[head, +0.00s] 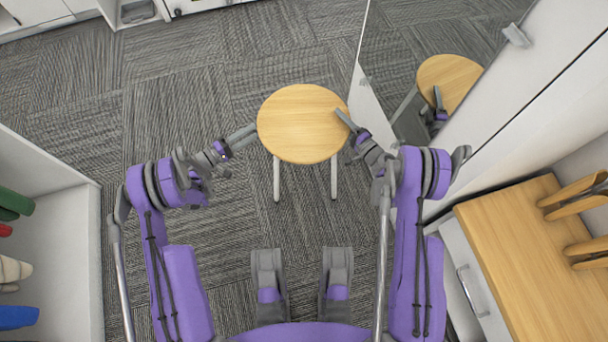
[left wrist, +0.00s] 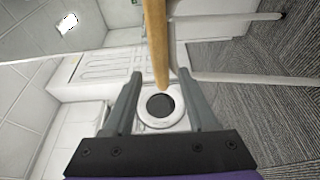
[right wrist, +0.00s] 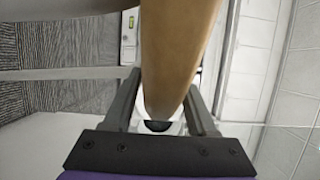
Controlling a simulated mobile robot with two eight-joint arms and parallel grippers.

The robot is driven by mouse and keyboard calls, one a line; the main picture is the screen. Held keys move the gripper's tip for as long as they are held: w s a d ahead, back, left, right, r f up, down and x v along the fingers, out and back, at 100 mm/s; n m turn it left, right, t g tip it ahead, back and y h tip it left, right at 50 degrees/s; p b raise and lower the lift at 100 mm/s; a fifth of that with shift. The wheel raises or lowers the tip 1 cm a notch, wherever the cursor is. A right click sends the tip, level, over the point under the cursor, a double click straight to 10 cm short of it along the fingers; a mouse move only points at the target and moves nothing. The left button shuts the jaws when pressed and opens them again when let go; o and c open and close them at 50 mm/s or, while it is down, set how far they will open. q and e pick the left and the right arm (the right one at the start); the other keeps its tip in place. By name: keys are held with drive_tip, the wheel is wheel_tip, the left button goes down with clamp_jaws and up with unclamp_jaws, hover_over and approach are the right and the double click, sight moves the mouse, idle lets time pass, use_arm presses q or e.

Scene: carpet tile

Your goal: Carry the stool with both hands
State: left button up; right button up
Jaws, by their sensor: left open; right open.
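The stool (head: 302,122) has a round light-wood seat and pale legs and stands upright on the carpet ahead of me. My left gripper (head: 250,131) is open at the left edge of the seat. In the left wrist view the seat edge (left wrist: 155,40) reaches just between the fingertips. My right gripper (head: 345,117) is open at the right edge. In the right wrist view the seat edge (right wrist: 172,60) lies deeper between the open fingers. I cannot tell whether any finger touches the wood. The far legs are hidden under the seat.
A mirror panel (head: 385,95) stands close to the right of the stool and reflects it. A wood-topped cabinet (head: 520,260) is at the lower right, a white shelf unit (head: 60,240) at the left. Carpet (head: 180,100) is free to the left and behind the stool.

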drive_tip(key=shift+s+d, duration=0.1)
use_arm(q)
drive_tip(key=v, duration=0.3)
drive_tip(key=shift+s+a, duration=0.25)
drive_tip(key=shift+a, duration=0.05)
use_arm(e)
drive_tip(key=v, duration=1.1)
drive_tip(key=shift+s, duration=0.3)
drive_tip(key=shift+d, duration=0.15)
